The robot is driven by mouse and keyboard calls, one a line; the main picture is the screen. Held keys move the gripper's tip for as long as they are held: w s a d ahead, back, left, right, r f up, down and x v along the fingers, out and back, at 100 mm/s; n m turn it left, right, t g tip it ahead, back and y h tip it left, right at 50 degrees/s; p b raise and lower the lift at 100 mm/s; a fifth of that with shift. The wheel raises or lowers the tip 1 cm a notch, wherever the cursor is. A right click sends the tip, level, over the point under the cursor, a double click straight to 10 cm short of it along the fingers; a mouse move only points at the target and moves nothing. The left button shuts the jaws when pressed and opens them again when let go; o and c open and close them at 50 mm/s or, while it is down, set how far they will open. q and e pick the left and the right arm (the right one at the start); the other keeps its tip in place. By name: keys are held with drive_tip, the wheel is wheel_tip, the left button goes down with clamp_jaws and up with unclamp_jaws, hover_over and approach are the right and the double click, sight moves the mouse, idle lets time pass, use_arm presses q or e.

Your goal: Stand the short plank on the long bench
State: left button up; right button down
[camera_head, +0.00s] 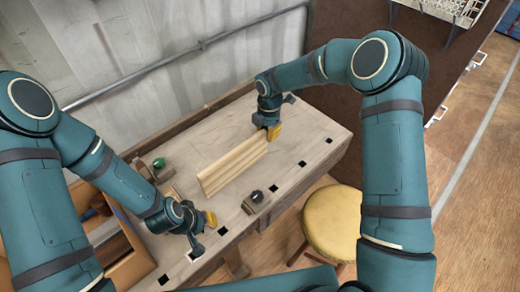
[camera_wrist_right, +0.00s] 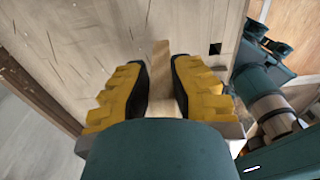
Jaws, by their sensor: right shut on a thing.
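The short plank (camera_head: 233,166) is pale wood and stands on its long narrow edge on the long bench (camera_head: 315,125), slanting across the top. My right gripper (camera_head: 273,130) is shut on its far right end. In the right wrist view, the yellow fingers (camera_wrist_right: 160,92) sit on either side of the plank (camera_wrist_right: 161,58), seen along its edge. Whether its lower edge fully touches the bench is hard to tell. My left gripper (camera_head: 205,232) is over the near left part of the bench, apart from the plank, empty, with its fingers spread.
A black knob (camera_head: 256,196) sits at the bench's front edge, and a green object (camera_head: 159,163) lies near the back left. Square holes line the front edge. A yellow round stool (camera_head: 333,222) stands in front. A wooden shelf unit (camera_head: 112,235) is at left.

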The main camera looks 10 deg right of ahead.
use_arm(q)
drive_tip(key=shift+f, duration=0.2)
use_arm(e)
wheel_tip(320, 180, down, 5)
drive_tip(key=shift+w+f, duration=0.1)
use_arm(q)
drive_tip(key=shift+f, duration=0.1)
use_arm(e)
drive_tip(key=shift+f, duration=0.15)
drive_tip(key=c, duration=1)
unclamp_jaws()
use_arm(q)
drive_tip(key=shift+r, duration=0.6)
use_arm(e)
wheel_tip(320, 180, up, 12)
drive_tip(key=shift+d, duration=0.25)
